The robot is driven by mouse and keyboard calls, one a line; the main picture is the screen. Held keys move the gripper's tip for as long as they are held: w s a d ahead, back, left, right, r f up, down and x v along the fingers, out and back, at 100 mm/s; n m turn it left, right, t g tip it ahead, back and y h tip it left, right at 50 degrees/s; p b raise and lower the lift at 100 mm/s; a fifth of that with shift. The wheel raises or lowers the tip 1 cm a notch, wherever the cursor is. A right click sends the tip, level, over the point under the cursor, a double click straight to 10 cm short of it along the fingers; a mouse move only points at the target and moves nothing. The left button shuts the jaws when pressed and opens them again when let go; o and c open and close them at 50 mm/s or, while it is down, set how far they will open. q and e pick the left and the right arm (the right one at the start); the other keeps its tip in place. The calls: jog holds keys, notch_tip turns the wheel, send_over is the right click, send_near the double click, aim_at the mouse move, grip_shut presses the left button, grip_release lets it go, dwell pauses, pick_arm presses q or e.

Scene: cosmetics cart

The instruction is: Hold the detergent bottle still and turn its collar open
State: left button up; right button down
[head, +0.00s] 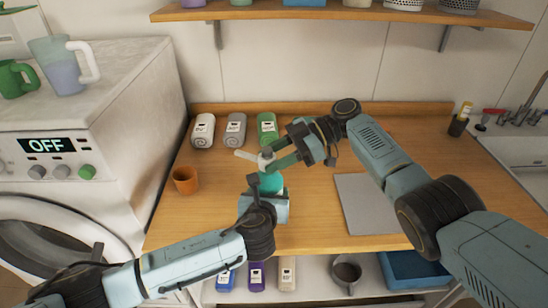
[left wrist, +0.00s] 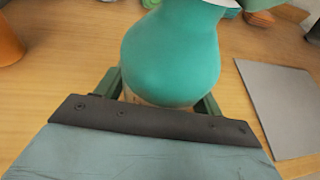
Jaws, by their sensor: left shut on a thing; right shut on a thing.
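The teal detergent bottle (head: 270,182) stands upright on the wooden counter, and its body fills the middle of the left wrist view (left wrist: 172,52). Its white pump collar and nozzle (head: 247,155) are at the top, the nozzle pointing left. My left gripper (head: 265,195) is shut around the bottle's lower body from the front; its green fingers show on both sides of the bottle in the left wrist view. My right gripper (head: 275,158) reaches in from the right and is shut at the collar, partly hiding it.
An orange cup (head: 185,180) stands left of the bottle. A grey board (head: 364,205) lies to the right. A washing machine (head: 75,150) borders the left, a sink (head: 520,150) the right.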

jog(key=shift+s+f+n+g, duration=0.1)
jog(key=shift+f+n+g, duration=0.2)
jog(key=shift+g, duration=0.1)
dwell(0.3)
jog(key=c, duration=0.9)
grip_release()
jog(key=shift+r, duration=0.25)
notch_tip(320, 180, up, 10)
jog(key=shift+f, duration=0.1)
